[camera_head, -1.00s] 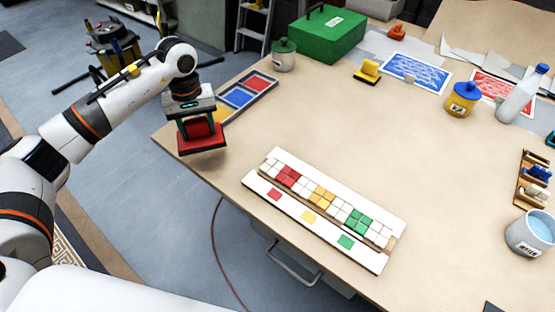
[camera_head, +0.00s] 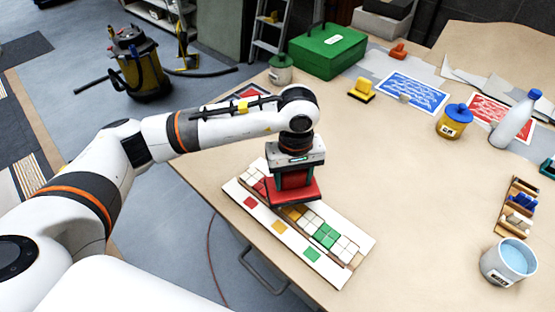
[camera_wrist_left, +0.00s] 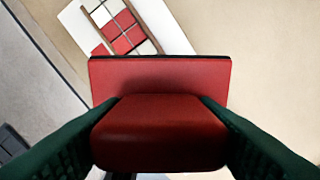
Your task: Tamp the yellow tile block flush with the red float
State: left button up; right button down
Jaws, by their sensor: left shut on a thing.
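My left gripper (camera_head: 293,179) is shut on the red float (camera_head: 296,192) and holds it over the mosaic panel (camera_head: 279,238). In the left wrist view the green fingers grip the block-shaped handle of the float (camera_wrist_left: 160,130), with its flat red plate beyond. The yellow tile block (camera_head: 294,212) is partly hidden behind the float's plate in the head view. The green tile block (camera_head: 327,236) shows to its right. The red tile block (camera_wrist_left: 123,32) shows in the left wrist view. I cannot tell whether the float touches any tiles. My right gripper is not in view.
A green toolbox (camera_head: 327,50), a yellow float (camera_head: 362,89) and a yellow jar (camera_head: 454,121) stand farther back. A water bucket (camera_head: 508,262) stands at the right. The table between the panel and the bucket is clear.

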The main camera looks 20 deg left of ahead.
aim_at(297, 189)
pick_arm(q)
jog(key=shift+s+d, duration=0.15)
jog(key=shift+d, duration=0.5)
jog(key=shift+s+f, duration=0.1)
jog(key=shift+f, duration=0.35)
jog(key=shift+a+f, duration=0.2)
jog(key=shift+f, duration=0.15)
notch_tip(297, 189, down, 4)
jog(key=shift+d+r+b, duration=0.1)
jog(key=shift+r+b, duration=0.15)
jog(key=shift+b, duration=0.5)
jog(key=shift+f, duration=0.45)
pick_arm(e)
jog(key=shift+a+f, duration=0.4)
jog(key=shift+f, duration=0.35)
pick_arm(q)
jog(key=shift+f+b, duration=0.7)
jog(key=shift+b, duration=0.15)
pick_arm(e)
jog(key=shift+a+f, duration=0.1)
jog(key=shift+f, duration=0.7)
pick_arm(q)
jog(key=shift+b, duration=0.35)
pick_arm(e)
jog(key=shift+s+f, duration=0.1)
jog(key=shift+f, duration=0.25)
